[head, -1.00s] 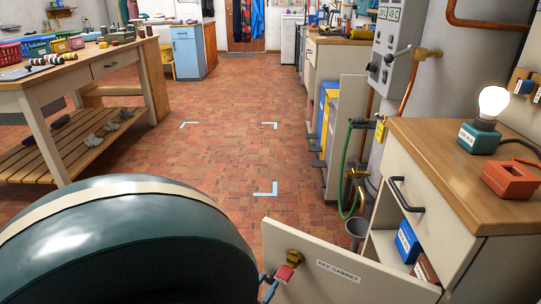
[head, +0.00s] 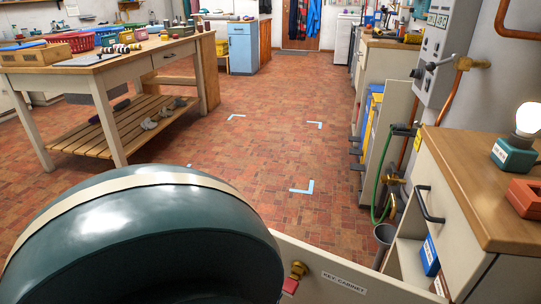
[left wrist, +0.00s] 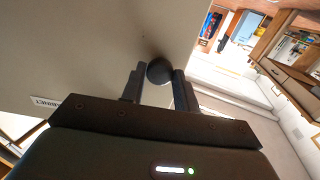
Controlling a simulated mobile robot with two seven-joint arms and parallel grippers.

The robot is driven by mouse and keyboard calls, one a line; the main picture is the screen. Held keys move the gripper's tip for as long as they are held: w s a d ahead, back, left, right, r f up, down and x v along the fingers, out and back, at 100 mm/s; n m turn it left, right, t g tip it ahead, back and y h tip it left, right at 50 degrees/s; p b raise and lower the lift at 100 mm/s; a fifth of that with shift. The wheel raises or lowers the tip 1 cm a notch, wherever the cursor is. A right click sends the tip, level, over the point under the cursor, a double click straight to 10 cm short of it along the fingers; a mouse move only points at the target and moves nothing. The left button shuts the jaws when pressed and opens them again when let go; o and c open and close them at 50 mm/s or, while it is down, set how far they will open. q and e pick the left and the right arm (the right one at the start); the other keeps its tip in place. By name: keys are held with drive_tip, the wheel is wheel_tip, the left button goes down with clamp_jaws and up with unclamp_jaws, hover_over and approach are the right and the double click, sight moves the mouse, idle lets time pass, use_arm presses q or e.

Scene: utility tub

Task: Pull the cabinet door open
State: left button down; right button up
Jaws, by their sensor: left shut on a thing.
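The cabinet door (head: 325,268) is a cream panel labelled KEY CABINET, standing swung out from the cabinet (head: 450,225). A brass fitting (head: 298,269) with a red piece sits near its free edge. In the left wrist view, the door face (left wrist: 90,50) fills the upper left. My left gripper (left wrist: 159,78) has its fingers on either side of a dark round knob (left wrist: 160,70) on the door and is shut on it. The left gripper is hidden in the head view. My right gripper is not in view.
Inside the cabinet are a blue box (head: 430,256) and a brown box. A lamp (head: 516,145) and an orange block (head: 526,196) stand on its wooden top. A green hose (head: 383,180) hangs behind it. A workbench (head: 110,70) stands left; the brick floor between is clear.

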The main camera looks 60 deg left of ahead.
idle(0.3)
use_arm(q)
drive_tip(key=c, duration=1)
unclamp_jaws()
drive_tip(key=shift+c, duration=0.2)
drive_tip(key=shift+s+d, duration=0.1)
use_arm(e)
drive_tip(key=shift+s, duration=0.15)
